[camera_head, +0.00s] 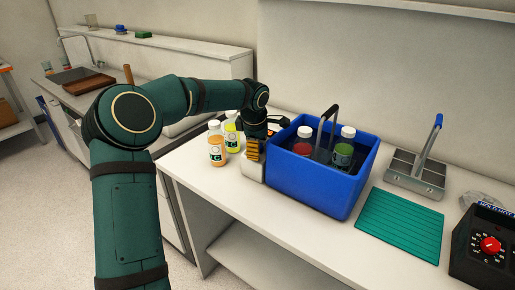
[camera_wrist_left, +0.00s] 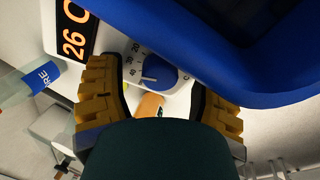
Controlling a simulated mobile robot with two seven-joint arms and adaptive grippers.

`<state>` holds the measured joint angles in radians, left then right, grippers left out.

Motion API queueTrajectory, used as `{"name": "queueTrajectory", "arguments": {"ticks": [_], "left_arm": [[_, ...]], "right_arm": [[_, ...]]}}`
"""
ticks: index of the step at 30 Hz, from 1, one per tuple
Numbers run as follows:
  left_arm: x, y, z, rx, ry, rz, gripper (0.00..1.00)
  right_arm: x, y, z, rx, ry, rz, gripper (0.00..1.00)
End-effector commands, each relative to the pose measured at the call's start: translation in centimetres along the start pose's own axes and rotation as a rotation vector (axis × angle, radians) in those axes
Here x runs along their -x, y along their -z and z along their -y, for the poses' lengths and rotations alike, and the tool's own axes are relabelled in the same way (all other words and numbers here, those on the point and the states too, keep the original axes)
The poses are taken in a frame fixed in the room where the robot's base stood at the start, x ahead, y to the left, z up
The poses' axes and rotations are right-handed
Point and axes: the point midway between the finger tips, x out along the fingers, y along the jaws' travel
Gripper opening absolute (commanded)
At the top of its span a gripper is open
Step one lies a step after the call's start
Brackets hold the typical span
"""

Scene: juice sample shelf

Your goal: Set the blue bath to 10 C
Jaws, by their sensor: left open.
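The blue bath (camera_head: 312,187) stands on the white bench with bottles inside it. Its white control box (camera_head: 252,167) is at its left side, largely covered by my left gripper in the head view. In the left wrist view the box has a blue knob (camera_wrist_left: 160,72) with a white pointer line and a printed scale, and a dark display (camera_wrist_left: 76,28) reading 26 C in orange. My left gripper (camera_head: 254,150) is open, its yellow fingers on either side of the knob in the wrist view (camera_wrist_left: 152,85). I cannot tell whether they touch it. My right gripper is not in view.
An orange bottle (camera_head: 216,148) and a yellow bottle (camera_head: 232,136) stand left of the control box. A green mat (camera_head: 400,225), a grey metal rack (camera_head: 415,175) and a black unit with a red knob (camera_head: 489,245) are to the right.

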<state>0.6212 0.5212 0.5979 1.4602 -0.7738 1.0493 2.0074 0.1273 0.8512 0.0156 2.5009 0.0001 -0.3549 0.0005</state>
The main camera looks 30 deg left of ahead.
Motion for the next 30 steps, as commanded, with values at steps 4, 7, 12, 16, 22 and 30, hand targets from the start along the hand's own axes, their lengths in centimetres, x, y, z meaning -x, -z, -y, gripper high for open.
{"name": "queueTrajectory", "arguments": {"ticks": [4,7,12,16,22,30], "left_arm": [[-0.35,0.02,0.0,0.0,0.0,0.0,0.66],[-0.34,0.02,-0.01,0.0,0.0,0.0,0.66],[-0.32,0.02,0.0,0.0,0.0,0.0,0.43],[-0.32,0.03,0.0,0.0,0.0,0.0,0.0],[-0.32,0.04,0.01,-0.004,0.0,-0.001,0.0],[-0.3,0.07,0.0,-0.082,-0.007,-0.003,0.0]], "right_arm": [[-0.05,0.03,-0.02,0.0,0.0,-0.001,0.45],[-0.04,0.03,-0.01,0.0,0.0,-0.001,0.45],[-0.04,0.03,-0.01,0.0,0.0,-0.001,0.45],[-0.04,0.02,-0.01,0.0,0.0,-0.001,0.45],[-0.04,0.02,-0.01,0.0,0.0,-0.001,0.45],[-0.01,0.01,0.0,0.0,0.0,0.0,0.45]]}}
